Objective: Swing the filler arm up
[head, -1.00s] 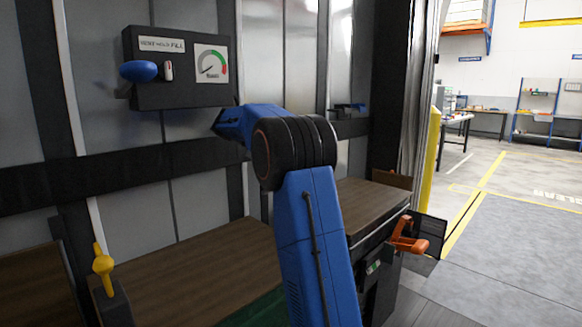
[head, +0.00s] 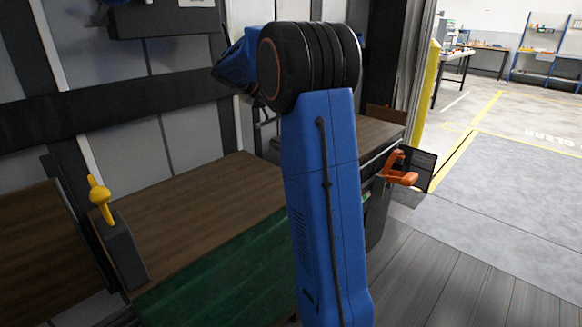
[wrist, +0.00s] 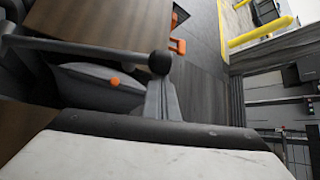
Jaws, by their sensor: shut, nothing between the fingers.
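In the wrist view, a dark bar (wrist: 90,49), which looks like the filler arm, runs from the left and ends in a black ball knob (wrist: 159,62). A grey bag (wrist: 92,88) with an orange cap lies just below the bar. My gripper (wrist: 161,80) points up the picture from its dark palm. Its grey fingers are together and empty, with their tips close to the ball; I cannot tell whether they touch it. In the head view my blue arm hides the gripper and most of the bar.
A yellow lever (head: 99,195) stands on a dark post at the left. A wooden surface (head: 200,195) and a green panel (head: 220,262) lie beside my arm. An orange handle (head: 402,170) sticks out at the right. A yellow post (head: 426,95) borders the clear grey floor (head: 500,190).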

